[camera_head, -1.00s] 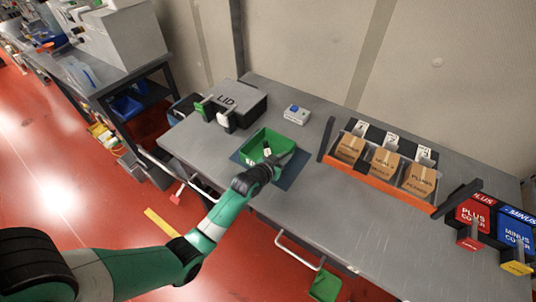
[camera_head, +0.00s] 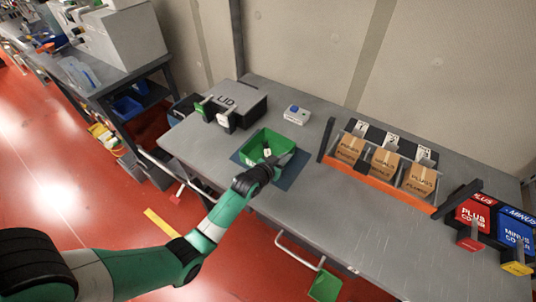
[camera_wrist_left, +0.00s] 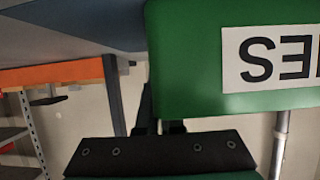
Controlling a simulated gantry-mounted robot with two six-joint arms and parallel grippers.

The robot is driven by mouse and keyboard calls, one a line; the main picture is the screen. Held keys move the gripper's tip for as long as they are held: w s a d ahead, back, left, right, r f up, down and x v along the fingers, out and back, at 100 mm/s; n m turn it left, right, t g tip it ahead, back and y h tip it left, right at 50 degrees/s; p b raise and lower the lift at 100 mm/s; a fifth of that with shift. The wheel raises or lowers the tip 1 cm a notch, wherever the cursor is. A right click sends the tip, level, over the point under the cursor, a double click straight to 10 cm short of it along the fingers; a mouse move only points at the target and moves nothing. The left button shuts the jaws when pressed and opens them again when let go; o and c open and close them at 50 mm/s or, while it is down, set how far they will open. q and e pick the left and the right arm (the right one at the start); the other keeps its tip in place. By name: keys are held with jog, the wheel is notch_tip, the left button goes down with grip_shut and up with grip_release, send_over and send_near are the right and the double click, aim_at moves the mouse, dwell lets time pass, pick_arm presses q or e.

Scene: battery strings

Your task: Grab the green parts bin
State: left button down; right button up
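The green parts bin (camera_head: 257,138) is an open tray on a dark blue mat (camera_head: 289,177) on the grey bench. My left gripper (camera_head: 268,163) is at the bin's near right side, partly over its rim, and the arm hides part of that side. In the left wrist view the bin's green wall (camera_wrist_left: 190,85) fills the upper right, with a white label seen upside down. A dark bar with screws, part of my gripper, lies just below the wall. The fingertips do not show clearly, so I cannot tell whether they close on the bin. My right gripper is out of view.
A grey box marked LID (camera_head: 238,103) stands behind the bin, with a small blue-and-white device (camera_head: 297,114) to its right. An orange-fronted rack (camera_head: 375,186) holds brown boxes. Red (camera_head: 470,216) and blue (camera_head: 514,235) cover bins stand far right.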

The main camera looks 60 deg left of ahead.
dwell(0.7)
pick_arm(q)
jog(key=shift+r+p, duration=0.4)
jog(key=shift+r, duration=0.5)
jog(key=s+d+r+p, duration=0.6)
jog(key=s+d+r, duration=0.4)
jog(key=r, duration=0.1)
jog(key=shift+r, duration=0.15)
